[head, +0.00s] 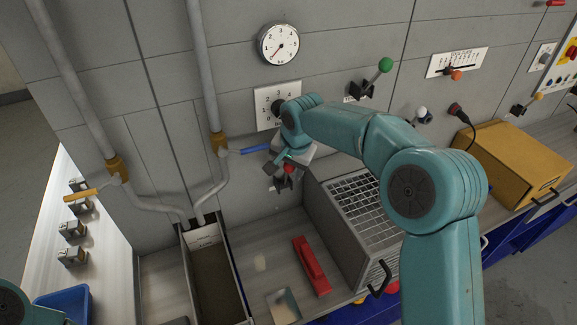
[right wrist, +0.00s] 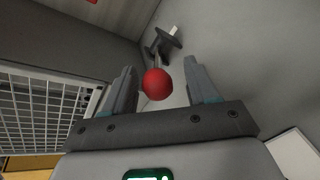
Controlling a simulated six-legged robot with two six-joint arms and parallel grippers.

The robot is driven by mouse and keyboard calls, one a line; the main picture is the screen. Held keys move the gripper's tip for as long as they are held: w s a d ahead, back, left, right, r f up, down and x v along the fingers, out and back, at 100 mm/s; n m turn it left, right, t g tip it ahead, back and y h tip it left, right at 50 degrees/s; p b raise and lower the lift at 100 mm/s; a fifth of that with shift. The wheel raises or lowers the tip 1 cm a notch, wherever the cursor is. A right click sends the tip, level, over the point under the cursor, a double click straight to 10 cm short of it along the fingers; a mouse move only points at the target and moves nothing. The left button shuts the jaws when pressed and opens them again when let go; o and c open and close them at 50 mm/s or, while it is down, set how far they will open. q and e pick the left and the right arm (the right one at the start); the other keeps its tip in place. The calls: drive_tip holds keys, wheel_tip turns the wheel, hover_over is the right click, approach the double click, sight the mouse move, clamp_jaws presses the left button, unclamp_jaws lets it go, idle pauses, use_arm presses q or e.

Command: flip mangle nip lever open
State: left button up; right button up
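A lever with a red ball knob (head: 289,169) sticks out from the grey wall panel, low and left of the wire-grid box. In the right wrist view the red knob (right wrist: 157,84) lies between the fingers of my right gripper (right wrist: 161,80), with a gap on both sides. Its dark mount (right wrist: 164,42) is on the wall behind it. My right gripper (head: 284,172) is open at the knob, and the arm partly hides it in the head view. My left gripper is out of view; only a teal piece of that arm shows at bottom left.
A lever with a green knob (head: 385,65) and a round gauge (head: 278,44) are higher on the wall. A blue-handled valve (head: 255,150) sits left of my right gripper. The wire-grid box (head: 345,235) stands close right.

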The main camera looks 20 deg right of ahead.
drive_tip(key=shift+d, duration=0.1)
drive_tip(key=shift+s+r, duration=0.1)
drive_tip(key=shift+r, duration=0.2)
drive_tip(key=b+v, duration=0.1)
drive_tip(key=v, duration=1.4)
drive_tip(key=shift+s+r+b, duration=0.15)
drive_tip(key=shift+r+b, duration=0.2)
drive_tip(key=shift+b, duration=0.05)
drive_tip(key=shift+s, duration=0.1)
